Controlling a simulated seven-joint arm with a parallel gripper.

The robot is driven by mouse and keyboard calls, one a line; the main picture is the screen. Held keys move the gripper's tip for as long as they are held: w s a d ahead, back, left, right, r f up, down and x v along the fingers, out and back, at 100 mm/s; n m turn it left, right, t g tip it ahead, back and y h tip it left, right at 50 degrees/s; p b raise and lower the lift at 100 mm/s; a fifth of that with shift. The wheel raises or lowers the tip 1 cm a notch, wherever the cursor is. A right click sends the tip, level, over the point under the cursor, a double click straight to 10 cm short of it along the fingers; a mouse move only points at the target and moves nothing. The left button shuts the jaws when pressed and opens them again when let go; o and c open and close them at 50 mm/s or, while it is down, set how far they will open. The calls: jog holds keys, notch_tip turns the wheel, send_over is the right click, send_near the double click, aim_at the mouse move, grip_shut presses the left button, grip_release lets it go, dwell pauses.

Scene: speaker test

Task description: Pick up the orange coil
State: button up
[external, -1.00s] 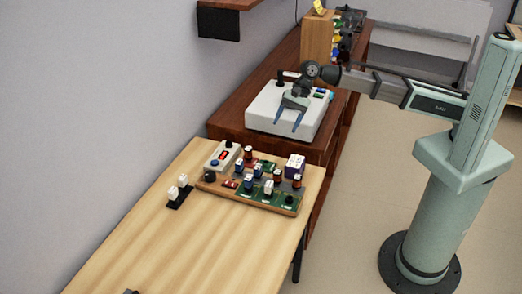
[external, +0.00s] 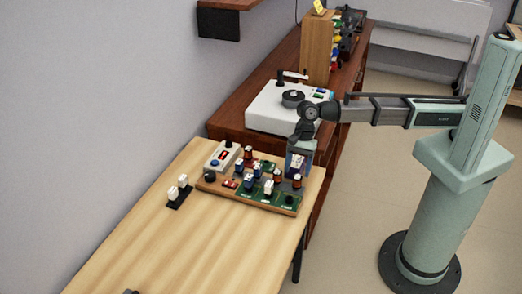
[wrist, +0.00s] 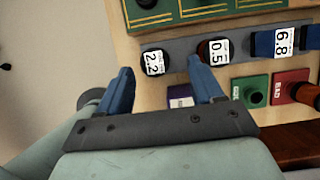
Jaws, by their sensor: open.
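My gripper (external: 298,166) points down, open, at the right back corner of the component board. In the wrist view its blue fingers (wrist: 162,84) spread apart with nothing gripped. A purple and white box (external: 294,162) shows by the fingers; its dark purple part (wrist: 180,97) lies between them in the wrist view. Small orange-brown coils with dark parts stand on the board: one at the right end (external: 297,183), one left of it (external: 277,177), one at the back (external: 248,153). In the wrist view, coils labelled 2.2 (wrist: 154,62) and 0.5 (wrist: 213,51) lie beyond the fingertips. I cannot tell which is the task's coil.
Blue coils (external: 248,184) and white-topped parts crowd the wooden board (external: 247,201). A grey meter box (external: 222,156) stands at its left back. A white device (external: 270,122) sits on the brown bench behind. The wooden table's front (external: 180,245) is largely clear.

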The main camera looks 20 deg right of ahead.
aim_at(297, 176)
jog(key=shift+s+x, duration=0.1)
jog(key=shift+x, duration=1.4)
jog(key=shift+s+x, duration=0.15)
jog(key=shift+x, duration=1.35)
jog(key=shift+d, duration=0.1)
jog(key=c, duration=1.1)
jog(key=shift+o, duration=0.2)
jog(key=shift+r, duration=0.15)
notch_tip(297, 176, up, 4)
jog(key=shift+f, duration=0.15)
jog(key=s+d, duration=1.2)
jog(key=d, duration=0.1)
jog(key=w+a+r+n, duration=0.1)
jog(key=w+a+r, duration=0.2)
jog(key=a, duration=0.6)
jog(key=w+a+r+n+h, duration=0.1)
jog(key=a+r, duration=0.3)
jog(key=a, duration=0.5)
jog(key=shift+w+a+n+g, duration=0.3)
jog(key=shift+w+a+n, duration=0.15)
jog(key=shift+w, duration=0.45)
